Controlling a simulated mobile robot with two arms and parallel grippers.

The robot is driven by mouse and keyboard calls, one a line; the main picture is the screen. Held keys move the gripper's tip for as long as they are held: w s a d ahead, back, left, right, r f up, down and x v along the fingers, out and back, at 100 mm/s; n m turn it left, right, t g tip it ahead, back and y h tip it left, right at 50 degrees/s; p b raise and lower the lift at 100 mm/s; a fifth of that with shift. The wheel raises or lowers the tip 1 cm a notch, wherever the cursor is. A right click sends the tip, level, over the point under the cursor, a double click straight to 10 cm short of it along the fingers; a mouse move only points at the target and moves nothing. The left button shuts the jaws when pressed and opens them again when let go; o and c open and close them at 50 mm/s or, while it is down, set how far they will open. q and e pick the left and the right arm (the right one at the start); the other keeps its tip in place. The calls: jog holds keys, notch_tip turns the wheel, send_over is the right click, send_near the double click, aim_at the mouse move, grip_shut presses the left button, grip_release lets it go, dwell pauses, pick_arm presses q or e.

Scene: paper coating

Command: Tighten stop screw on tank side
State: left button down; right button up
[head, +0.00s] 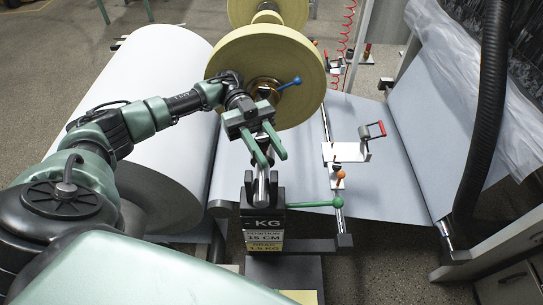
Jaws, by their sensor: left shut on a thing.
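My left gripper (271,160) reaches in from the left over the black weight block. Its two green fingers point down and are shut on a metal pin (262,187) that stands upright at the block's top. The fingers partly hide the pin's upper end. A lever with a green ball (338,202) lies to the right of the block. An orange-knobbed screw (341,174) stands on the rail just above it. I cannot tell for sure which part is the stop screw. My right gripper is not in view.
A large white paper roll (165,75) lies behind my left arm. A tan disc (285,60) with a blue-knobbed lever (290,83) stands just behind the gripper. A black hose (485,130) hangs at the right.

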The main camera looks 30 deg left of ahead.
pick_arm(q)
jog(key=shift+s+a+m+g+y+b, duration=0.1)
jog(key=shift+s+m+g+y+b, duration=0.05)
jog(key=shift+m+g+y+b, duration=0.35)
jog(key=c, duration=1.1)
grip_release()
notch_tip(320, 180, up, 20)
